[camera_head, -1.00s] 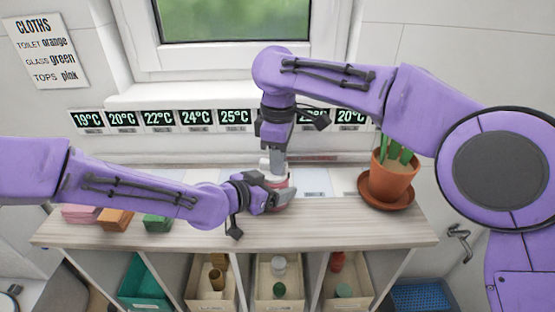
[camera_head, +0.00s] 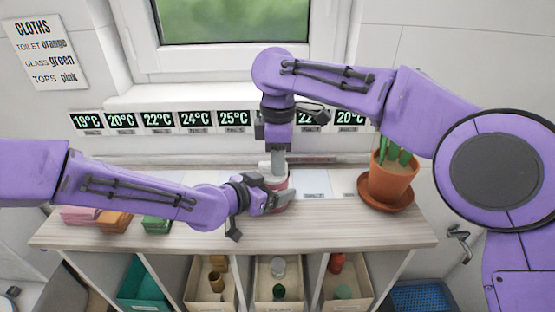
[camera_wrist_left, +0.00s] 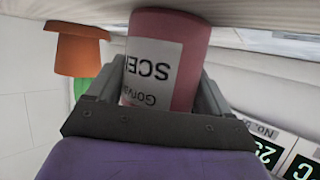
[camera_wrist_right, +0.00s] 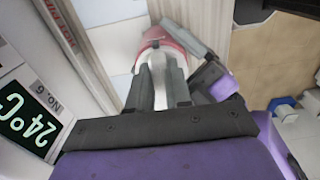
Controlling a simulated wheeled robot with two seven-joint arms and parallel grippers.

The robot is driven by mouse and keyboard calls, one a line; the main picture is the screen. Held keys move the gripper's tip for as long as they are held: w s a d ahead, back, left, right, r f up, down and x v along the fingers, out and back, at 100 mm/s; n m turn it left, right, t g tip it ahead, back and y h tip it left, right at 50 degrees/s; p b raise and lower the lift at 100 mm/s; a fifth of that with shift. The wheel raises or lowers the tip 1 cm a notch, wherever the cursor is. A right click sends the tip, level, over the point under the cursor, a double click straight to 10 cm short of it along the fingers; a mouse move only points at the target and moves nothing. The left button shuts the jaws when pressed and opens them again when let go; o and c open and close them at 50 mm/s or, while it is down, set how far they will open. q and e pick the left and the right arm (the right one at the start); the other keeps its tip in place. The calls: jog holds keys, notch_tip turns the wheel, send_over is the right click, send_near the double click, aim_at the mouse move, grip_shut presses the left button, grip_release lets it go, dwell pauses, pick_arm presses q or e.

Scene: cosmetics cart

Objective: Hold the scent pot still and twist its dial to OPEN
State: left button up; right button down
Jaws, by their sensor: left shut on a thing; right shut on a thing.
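The scent pot (camera_wrist_left: 165,50) is a pink-red cylinder with a white label, partly readable as "SCE". It stands on the shelf top in the head view (camera_head: 284,198). My left gripper (camera_head: 277,198) is shut around the pot's body from the left, one finger on each side in the left wrist view. My right gripper (camera_head: 278,170) points straight down from above and is shut on the pale dial (camera_wrist_right: 160,92) on top of the pot. The dial is mostly hidden between the fingers, and its markings cannot be read.
A potted plant (camera_head: 391,180) on a saucer stands right of the pot. Folded pink, orange and green cloths (camera_head: 157,223) lie at the left. Temperature displays (camera_head: 195,121) line the wall behind. Bins (camera_head: 278,300) sit below. The front of the wooden top (camera_head: 330,228) is clear.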

jog(key=c, duration=1.3)
grip_release()
notch_tip(320, 180, up, 12)
jog(key=shift+r, duration=0.1)
pick_arm(q)
jog(key=o, duration=1.2)
pick_arm(e)
jog(key=shift+d, duration=0.1)
